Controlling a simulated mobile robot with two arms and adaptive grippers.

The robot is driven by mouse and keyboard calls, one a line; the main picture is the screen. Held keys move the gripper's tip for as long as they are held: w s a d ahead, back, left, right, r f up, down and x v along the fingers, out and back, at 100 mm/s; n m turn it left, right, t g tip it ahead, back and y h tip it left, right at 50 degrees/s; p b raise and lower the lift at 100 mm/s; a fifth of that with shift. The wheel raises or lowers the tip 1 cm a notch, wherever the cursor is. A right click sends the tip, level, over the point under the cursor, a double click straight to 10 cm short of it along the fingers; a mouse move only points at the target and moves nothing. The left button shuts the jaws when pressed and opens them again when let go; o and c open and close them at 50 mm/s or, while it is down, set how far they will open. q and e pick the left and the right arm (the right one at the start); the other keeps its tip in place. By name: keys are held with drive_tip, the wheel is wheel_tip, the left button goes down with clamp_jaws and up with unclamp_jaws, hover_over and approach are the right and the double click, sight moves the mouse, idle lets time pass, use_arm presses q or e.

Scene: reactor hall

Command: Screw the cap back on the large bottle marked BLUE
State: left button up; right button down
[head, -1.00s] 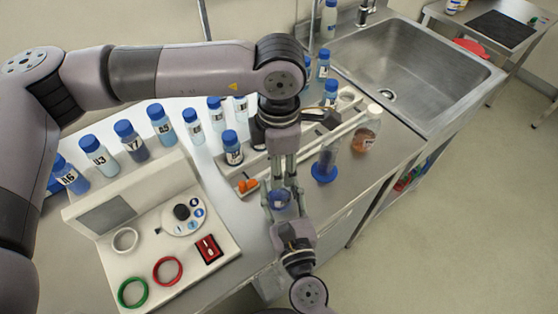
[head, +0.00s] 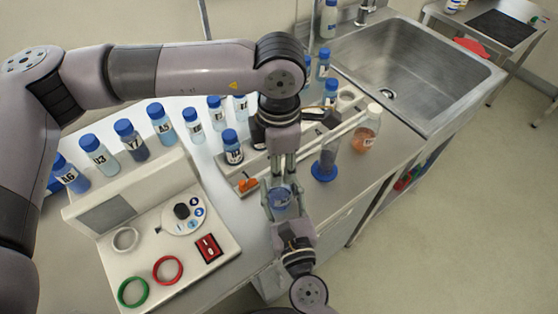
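A blue bottle (head: 281,199) sits low in the middle of the head view, between my two grippers. Its label cannot be read, so I cannot tell whether it is marked BLUE. My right gripper (head: 283,207) comes from below, with its fingers on both sides of the bottle, and appears shut on it. My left gripper (head: 283,176) points down from above, its fingertips close together at the bottle's top. I cannot make out a cap between them, nor whether they touch the bottle.
Several blue-capped bottles (head: 128,137) stand along the bench behind a console (head: 150,240) with red and green rings. A blue-based cylinder (head: 325,165) and a white-capped bottle with orange contents (head: 365,133) stand to the right. A sink (head: 420,80) lies behind them.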

use_arm(q)
drive_tip(key=o, duration=0.3)
drive_tip(key=shift+o, duration=0.2)
wheel_tip(320, 180, up, 12)
idle(0.5)
use_arm(e)
drive_tip(key=c, duration=0.8)
unclamp_jaws()
